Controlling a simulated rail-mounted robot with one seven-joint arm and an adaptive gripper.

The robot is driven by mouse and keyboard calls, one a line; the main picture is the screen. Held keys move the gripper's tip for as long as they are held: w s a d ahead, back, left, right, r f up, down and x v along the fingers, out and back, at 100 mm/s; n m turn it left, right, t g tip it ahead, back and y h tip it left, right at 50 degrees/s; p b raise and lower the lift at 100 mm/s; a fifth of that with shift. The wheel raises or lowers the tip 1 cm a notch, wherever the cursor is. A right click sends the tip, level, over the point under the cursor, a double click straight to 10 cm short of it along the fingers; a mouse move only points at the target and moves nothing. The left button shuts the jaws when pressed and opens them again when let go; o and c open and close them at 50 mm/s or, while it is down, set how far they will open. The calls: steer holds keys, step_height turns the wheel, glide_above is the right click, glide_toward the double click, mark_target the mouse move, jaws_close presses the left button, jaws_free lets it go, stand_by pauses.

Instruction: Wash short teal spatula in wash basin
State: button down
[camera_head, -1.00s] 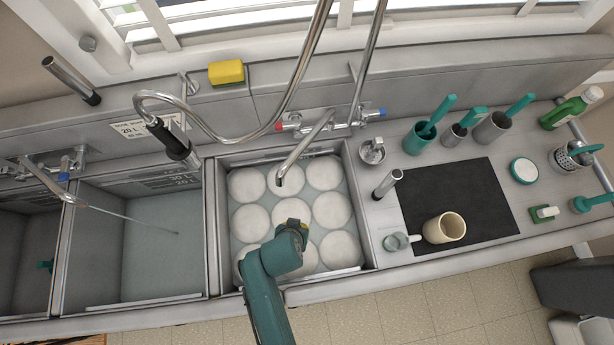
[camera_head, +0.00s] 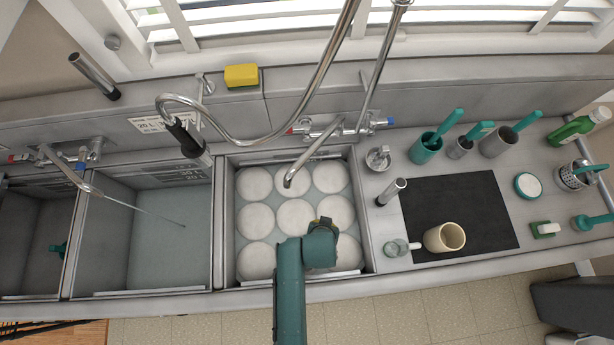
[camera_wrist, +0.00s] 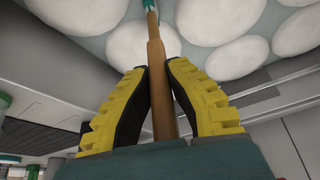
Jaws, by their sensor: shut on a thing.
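The short teal spatula shows in the wrist view as a wooden handle (camera_wrist: 157,85) with a teal part at the top edge. My gripper (camera_wrist: 160,72) has its yellow fingers shut on this handle from both sides. In the head view my gripper (camera_head: 323,226) is over the front right of the right-hand basin (camera_head: 226,235), and the spatula is hidden there. This basin, apparently the wash basin, holds bluish water with several white round patches (camera_head: 295,217). The spatula's teal end points toward the patches; I cannot tell whether it touches the water.
A curved faucet (camera_head: 300,170) reaches over the basin. A sprayer (camera_head: 187,138) hangs at its back left. The middle basin (camera_head: 150,285) has water; another is farther left.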

steer(key=d, duration=0.2)
steer(key=shift+w+d, duration=0.25)
steer(key=shift+d, duration=0.1)
steer(key=s+a+p, duration=0.2)
steer(key=a, duration=0.9)
steer(key=shift+s+a, duration=0.15)
steer(key=shift+a, duration=0.25)
steer(key=w+d+p, duration=0.1)
steer(key=w+d, duration=0.1)
steer(key=d, duration=0.9)
steer(key=shift+w+d, duration=0.15)
steer(key=shift+d, duration=0.25)
